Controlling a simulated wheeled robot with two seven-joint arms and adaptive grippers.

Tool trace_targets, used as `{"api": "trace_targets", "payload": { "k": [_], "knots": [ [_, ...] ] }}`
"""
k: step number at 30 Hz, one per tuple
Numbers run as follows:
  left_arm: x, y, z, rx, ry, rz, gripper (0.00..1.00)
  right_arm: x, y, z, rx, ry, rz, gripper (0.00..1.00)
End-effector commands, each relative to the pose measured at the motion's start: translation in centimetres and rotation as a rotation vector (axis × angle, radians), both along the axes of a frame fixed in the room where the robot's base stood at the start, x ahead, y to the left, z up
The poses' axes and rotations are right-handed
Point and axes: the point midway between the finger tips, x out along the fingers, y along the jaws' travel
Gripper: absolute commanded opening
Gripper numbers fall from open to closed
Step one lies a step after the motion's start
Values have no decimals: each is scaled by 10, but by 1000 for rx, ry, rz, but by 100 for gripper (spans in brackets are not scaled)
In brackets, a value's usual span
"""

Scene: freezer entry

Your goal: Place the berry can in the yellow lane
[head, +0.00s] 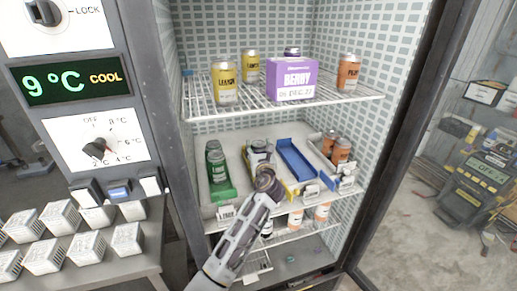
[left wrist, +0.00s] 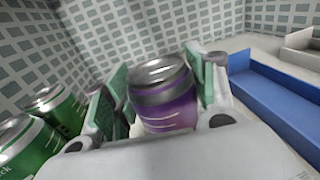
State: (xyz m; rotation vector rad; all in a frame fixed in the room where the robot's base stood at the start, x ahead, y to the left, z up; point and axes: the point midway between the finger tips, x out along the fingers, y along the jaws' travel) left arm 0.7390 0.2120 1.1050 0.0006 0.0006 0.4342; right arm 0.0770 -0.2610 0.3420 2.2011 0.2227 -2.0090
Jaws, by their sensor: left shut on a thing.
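A purple can with a silver top (left wrist: 165,100), the berry can by its colour, stands between the two fingers of my left gripper (left wrist: 160,112) in the left wrist view. The gripper is shut on it. In the head view my left gripper (head: 264,180) reaches into the freezer at the middle shelf, over the yellow lane (head: 291,190). The gripper and wrist cover much of that lane. A silver-topped can (head: 259,146) shows just behind the gripper there. I cannot tell whether the held can touches the lane floor. My right gripper is not in view.
The empty blue lane (head: 297,160) lies to the right, and green cans (head: 216,165) stand in the green lane (head: 222,191) to the left. Orange cans (head: 341,150) stand farther right. The upper shelf holds yellow cans (head: 225,85) and a purple BERRY box (head: 295,78).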

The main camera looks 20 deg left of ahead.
Motion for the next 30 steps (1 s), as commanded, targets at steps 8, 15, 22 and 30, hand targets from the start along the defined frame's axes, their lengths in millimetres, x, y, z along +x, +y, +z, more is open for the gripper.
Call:
{"api": "trace_targets", "payload": {
  "k": [8, 15, 22, 30],
  "knots": [
    [0, 0, -2, 0, 0, 0, 68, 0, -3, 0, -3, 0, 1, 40],
    [0, 0, -2, 0, 0, 0, 78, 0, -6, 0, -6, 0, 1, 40],
    [0, 0, -1, 0, 0, 0, 78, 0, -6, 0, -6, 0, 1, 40],
    [-10, -5, 0, 0, 0, 0, 78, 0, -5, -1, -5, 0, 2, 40]
  ]
}}
